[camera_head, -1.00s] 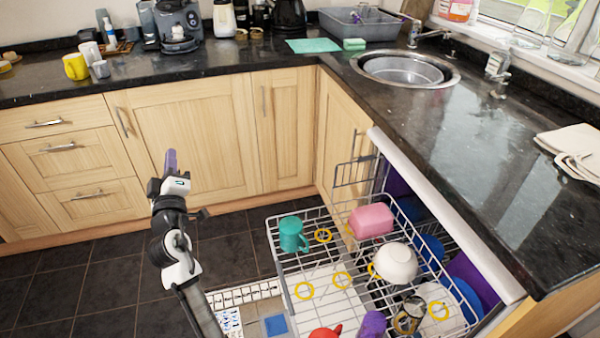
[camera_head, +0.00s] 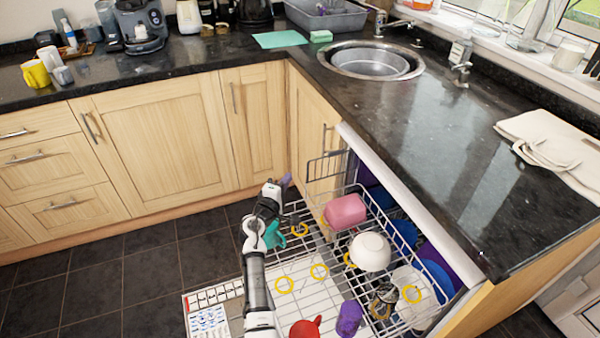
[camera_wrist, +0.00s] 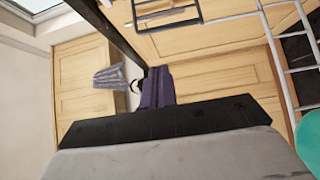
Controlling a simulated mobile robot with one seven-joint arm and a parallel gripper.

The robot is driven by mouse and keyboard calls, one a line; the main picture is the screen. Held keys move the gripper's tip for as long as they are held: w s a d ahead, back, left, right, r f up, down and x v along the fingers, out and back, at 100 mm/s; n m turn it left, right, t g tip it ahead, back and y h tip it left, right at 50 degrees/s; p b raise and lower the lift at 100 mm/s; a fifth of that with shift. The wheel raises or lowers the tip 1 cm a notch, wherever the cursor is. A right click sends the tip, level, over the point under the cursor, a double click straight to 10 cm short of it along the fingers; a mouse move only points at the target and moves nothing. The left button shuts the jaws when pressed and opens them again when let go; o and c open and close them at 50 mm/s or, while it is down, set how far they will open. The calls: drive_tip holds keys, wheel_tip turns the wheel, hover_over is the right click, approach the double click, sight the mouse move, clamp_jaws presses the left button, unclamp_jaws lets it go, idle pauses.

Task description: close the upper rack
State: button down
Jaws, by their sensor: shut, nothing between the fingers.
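The upper rack (camera_head: 318,292) is a white wire rack pulled out from under the right counter. It holds a teal mug (camera_head: 273,236), a pink bowl (camera_head: 345,211), a white bowl (camera_head: 370,252), a purple cup (camera_head: 349,318), a red item (camera_head: 306,327) and several yellow rings. My gripper (camera_head: 285,181) is at the rack's far left corner, beyond the teal mug, with its purple fingers shut and empty. My arm partly hides the mug and the rack's left side. The wrist view shows the shut fingers (camera_wrist: 155,88) and rack wires (camera_wrist: 292,68) at right.
The black counter (camera_head: 440,160) overhangs the rack's right side. Wooden cabinets (camera_head: 160,140) stand behind my gripper. Blue plates (camera_head: 403,234) show at the rack's right side. Dark floor tiles (camera_head: 90,275) at left are clear.

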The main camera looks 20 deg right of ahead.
drive_tip(key=shift+w+d+p, duration=0.2)
drive_tip(key=shift+w+d, duration=0.05)
drive_tip(key=shift+d, duration=0.6)
drive_tip(key=shift+w+d+p, duration=0.25)
drive_tip(key=shift+d, duration=0.65)
drive_tip(key=shift+w+d+p, duration=0.2)
drive_tip(key=shift+w+d, duration=0.05)
drive_tip(key=shift+d, duration=0.6)
drive_tip(key=shift+d, duration=0.1)
